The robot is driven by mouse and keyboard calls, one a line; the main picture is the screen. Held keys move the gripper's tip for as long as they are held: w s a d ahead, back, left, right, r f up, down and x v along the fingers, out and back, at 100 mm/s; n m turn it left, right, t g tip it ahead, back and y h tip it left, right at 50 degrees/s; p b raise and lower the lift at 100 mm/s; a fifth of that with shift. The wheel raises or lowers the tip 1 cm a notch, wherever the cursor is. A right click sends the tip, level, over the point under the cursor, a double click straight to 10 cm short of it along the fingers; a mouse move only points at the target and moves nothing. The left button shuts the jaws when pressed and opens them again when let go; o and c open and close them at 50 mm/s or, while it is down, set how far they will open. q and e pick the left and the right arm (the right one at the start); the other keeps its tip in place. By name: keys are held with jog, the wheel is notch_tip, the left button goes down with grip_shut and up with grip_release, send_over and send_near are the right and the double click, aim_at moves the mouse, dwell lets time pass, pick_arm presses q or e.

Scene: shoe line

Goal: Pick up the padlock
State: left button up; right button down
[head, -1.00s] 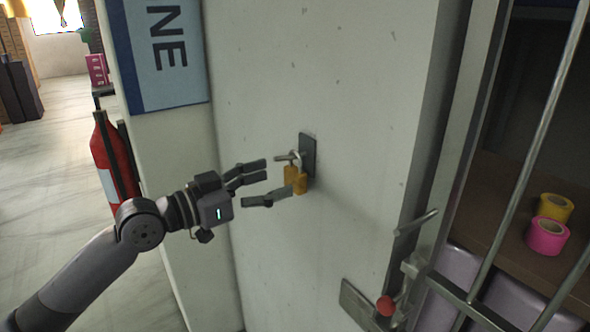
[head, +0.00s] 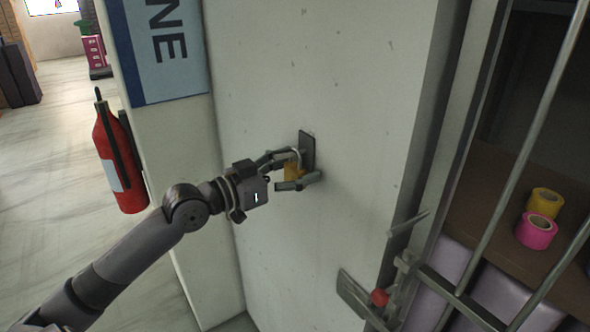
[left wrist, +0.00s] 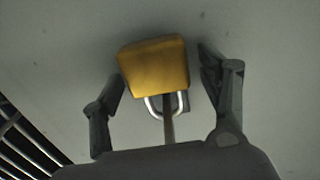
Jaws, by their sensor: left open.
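The brass padlock (head: 292,172) hangs by its silver shackle from a hook on a dark plate (head: 307,150) on the pale wall. My left gripper (head: 298,168) is open, with its fingers on either side of the padlock. In the left wrist view the padlock (left wrist: 155,66) sits between the two spread fingers of the left gripper (left wrist: 162,75), with a visible gap to the right finger. The left finger is close to the padlock's edge; I cannot tell whether it touches. My right gripper is in neither view.
A barred gate with a red-knobbed latch (head: 380,297) stands at the right. Behind it, yellow tape (head: 546,200) and pink tape (head: 537,231) lie on a brown shelf. A red fire extinguisher (head: 118,160) is at the left. The wall around the padlock is clear.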

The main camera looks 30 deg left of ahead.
pick_arm(q)
jog(key=shift+c, duration=0.3)
jog(key=c, duration=1.4)
